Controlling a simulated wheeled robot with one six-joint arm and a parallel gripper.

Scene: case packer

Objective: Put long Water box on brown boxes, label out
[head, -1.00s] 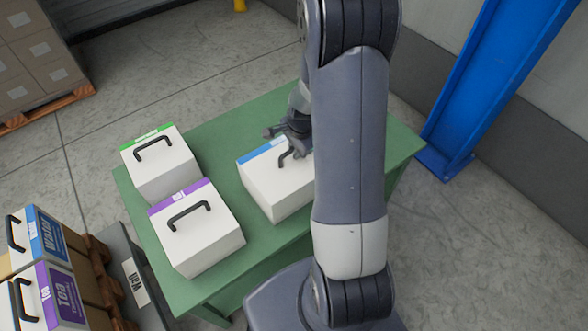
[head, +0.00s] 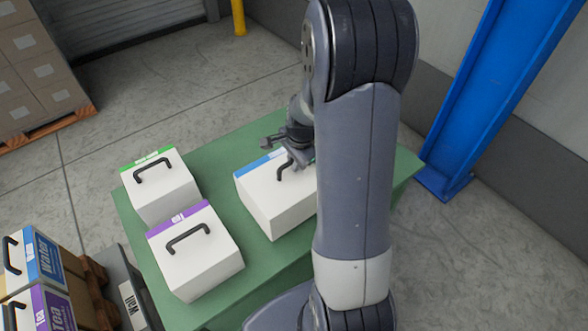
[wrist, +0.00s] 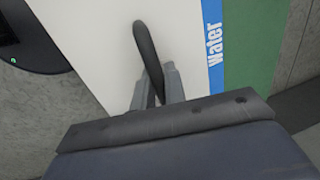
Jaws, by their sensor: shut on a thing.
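The long Water box (head: 272,208) is white with a blue strip along its far top edge. It stands on the green table (head: 222,150), partly hidden behind my arm. In the wrist view the strip on the box (wrist: 100,45) reads "Water". My gripper (head: 297,160) is at the top of this box. In the wrist view my gripper (wrist: 158,90) is shut on the box's black handle (wrist: 146,50).
A green-striped white box (head: 160,190) and a purple-striped white box (head: 197,255) stand on the table's left part. A grey bin (head: 130,290) is between table and brown boxes. A blue post (head: 480,100) rises at the right. Stacked cartons (head: 35,60) stand far left.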

